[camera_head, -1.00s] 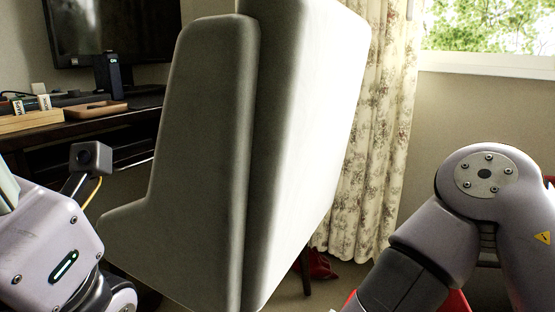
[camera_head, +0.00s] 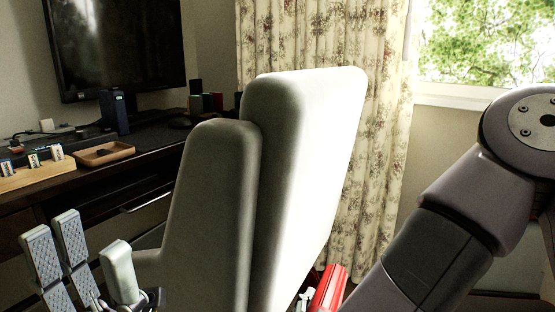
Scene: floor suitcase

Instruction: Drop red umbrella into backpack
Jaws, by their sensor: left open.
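My left gripper (camera_head: 88,240) is in the lower left of the head view, fingers up and spread, with nothing between them. It is left of the pale chair and in front of the desk. A red, rounded, ribbed thing (camera_head: 328,288) shows at the bottom edge, between the chair and my right arm. It may be the red umbrella; its lower part is cut off. A small pale piece beside it is too cropped to tell. I see no backpack for certain.
A large pale chair back (camera_head: 300,150) blocks the middle of the view. A dark desk (camera_head: 165,150) with a monitor (camera_head: 120,50), a wooden tray (camera_head: 104,153) and small items stands at the left. A flowered curtain (camera_head: 375,120) and a window are behind.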

